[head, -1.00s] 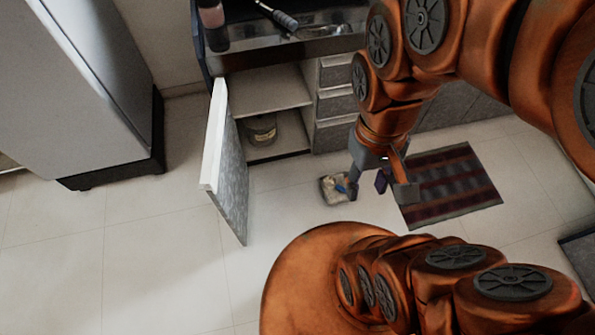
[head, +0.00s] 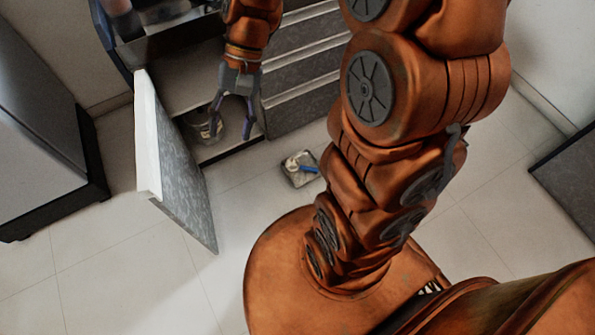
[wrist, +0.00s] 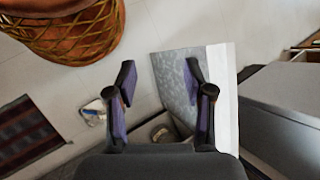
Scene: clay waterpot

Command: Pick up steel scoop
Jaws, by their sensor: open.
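I cannot make out a steel scoop for certain. A small flat grey piece (head: 291,178) with a white and blue thing on it lies on the floor in front of the drawers. It also shows in the wrist view (wrist: 95,107), left of my fingers; whether it holds the scoop is unclear. My gripper (head: 231,120) is open and empty. In the head view it hangs in front of the open cabinet, left of and beyond the floor piece. In the wrist view my gripper (wrist: 160,72) has its fingers spread, with the floor and cabinet door behind.
The cabinet door (head: 178,165) stands open towards me. A round can-like pot (head: 203,125) is low in the cabinet, partly behind my gripper. A grey fridge (head: 38,130) stands at left. Floor between is clear.

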